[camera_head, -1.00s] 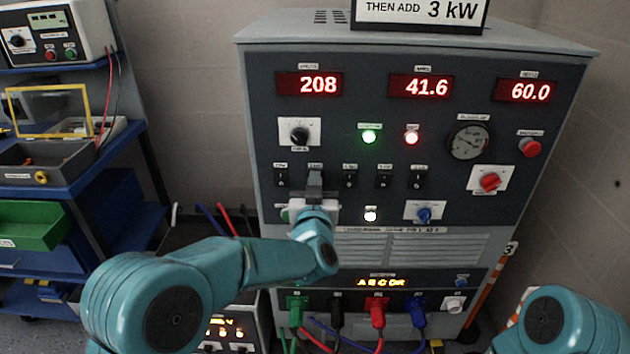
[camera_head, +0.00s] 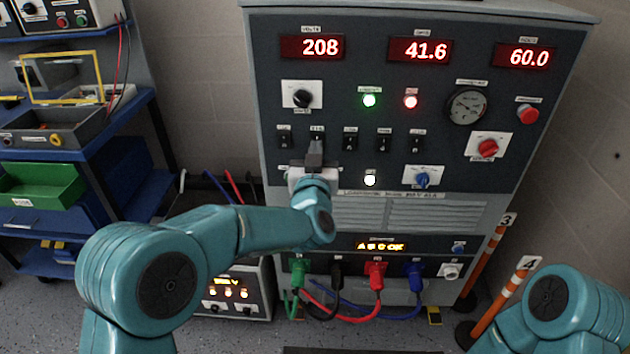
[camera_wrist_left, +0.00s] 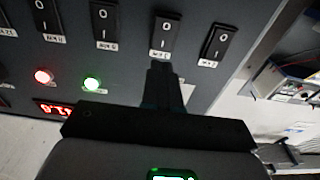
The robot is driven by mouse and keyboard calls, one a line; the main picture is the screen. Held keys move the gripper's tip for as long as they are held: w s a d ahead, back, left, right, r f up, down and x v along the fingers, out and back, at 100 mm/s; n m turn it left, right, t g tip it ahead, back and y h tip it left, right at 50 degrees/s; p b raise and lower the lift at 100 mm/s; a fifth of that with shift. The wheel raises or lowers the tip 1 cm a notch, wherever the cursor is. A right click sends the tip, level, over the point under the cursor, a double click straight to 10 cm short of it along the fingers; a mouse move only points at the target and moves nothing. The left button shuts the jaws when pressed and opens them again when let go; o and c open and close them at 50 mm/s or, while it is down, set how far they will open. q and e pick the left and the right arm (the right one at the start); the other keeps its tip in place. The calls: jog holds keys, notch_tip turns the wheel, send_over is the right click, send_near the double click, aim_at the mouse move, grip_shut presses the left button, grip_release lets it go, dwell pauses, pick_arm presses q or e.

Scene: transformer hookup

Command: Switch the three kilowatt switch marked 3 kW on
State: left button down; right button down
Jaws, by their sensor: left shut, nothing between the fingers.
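The load panel (camera_head: 330,215) has a row of black rocker switches. My left gripper (camera_head: 315,147) is shut and empty, in front of the second switch from the left (camera_head: 317,132), covering its lower part in the head view. In the left wrist view the panel is upside down. There the gripper's fingers (camera_wrist_left: 162,72) end just beside that switch (camera_wrist_left: 166,34), by its label. I cannot tell whether they touch. The small labels are too blurred to read surely, so which switch is marked 3 kW is unclear, as is its position. My right gripper is out of view.
The displays read 208 (camera_head: 312,47), 41.6 (camera_head: 420,50) and 60.0 (camera_head: 524,57). Green (camera_head: 369,100) and red (camera_head: 411,101) lamps are lit. Neighbouring switches (camera_head: 285,138) (camera_head: 350,139) stand close on both sides. Coloured cables (camera_head: 345,310) hang below.

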pick_arm(q)
jog(key=s+r, duration=0.1)
jog(key=s, duration=0.9)
jog(key=shift+d+r, duration=0.1)
jog(key=shift+d, duration=0.05)
